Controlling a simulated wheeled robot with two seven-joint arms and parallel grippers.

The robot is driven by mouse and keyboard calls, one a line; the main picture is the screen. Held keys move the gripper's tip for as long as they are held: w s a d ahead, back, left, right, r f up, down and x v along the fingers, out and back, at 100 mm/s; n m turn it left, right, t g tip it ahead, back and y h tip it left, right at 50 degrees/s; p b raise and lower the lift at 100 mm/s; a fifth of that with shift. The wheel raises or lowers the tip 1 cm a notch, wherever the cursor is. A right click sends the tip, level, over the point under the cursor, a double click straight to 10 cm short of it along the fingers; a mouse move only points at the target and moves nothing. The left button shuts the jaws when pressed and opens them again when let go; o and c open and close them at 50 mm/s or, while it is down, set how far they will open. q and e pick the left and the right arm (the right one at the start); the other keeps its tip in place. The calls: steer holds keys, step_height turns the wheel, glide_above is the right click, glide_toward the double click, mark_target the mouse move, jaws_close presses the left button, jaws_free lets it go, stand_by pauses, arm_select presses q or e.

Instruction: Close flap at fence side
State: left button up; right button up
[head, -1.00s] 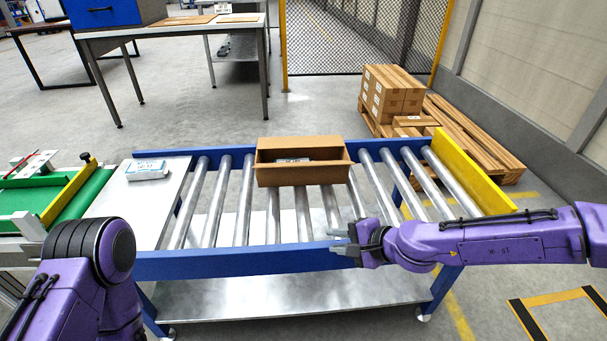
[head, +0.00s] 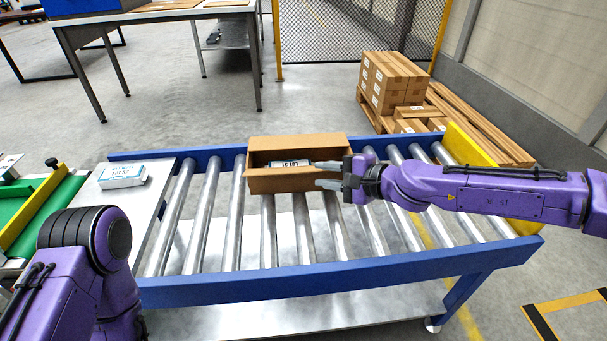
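An open brown cardboard box (head: 279,183) sits on the roller conveyor (head: 333,277). Its flap on the fence side (head: 297,142) stands up along the far edge. A white packet with print (head: 290,164) lies inside the box. My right gripper (head: 325,176) comes in from the right at the box's right front corner. Its two grey fingers are apart, with nothing seen between them. I cannot tell whether they touch the box. My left arm shows at lower left, but its gripper is out of view.
A second white packet (head: 122,175) lies on the metal plate left of the rollers, beside a green belt (head: 45,212). A yellow end stop (head: 487,172) closes the conveyor's right end. The mesh fence (head: 345,35) and a pallet of boxes (head: 395,82) stand behind. Rollers left of the box are clear.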

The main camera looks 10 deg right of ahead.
mark_target(302, 172)
steer(key=b+x, duration=0.1)
steer(key=x, duration=0.6)
steer(key=shift+a+b, duration=0.1)
steer(key=shift+b, duration=0.2)
arm_select(q)
step_height(302, 172, down, 2)
steer(key=shift+a+f, duration=0.1)
steer(key=shift+f, duration=0.15)
arm_select(e)
jaws_close()
stand_by(0.5)
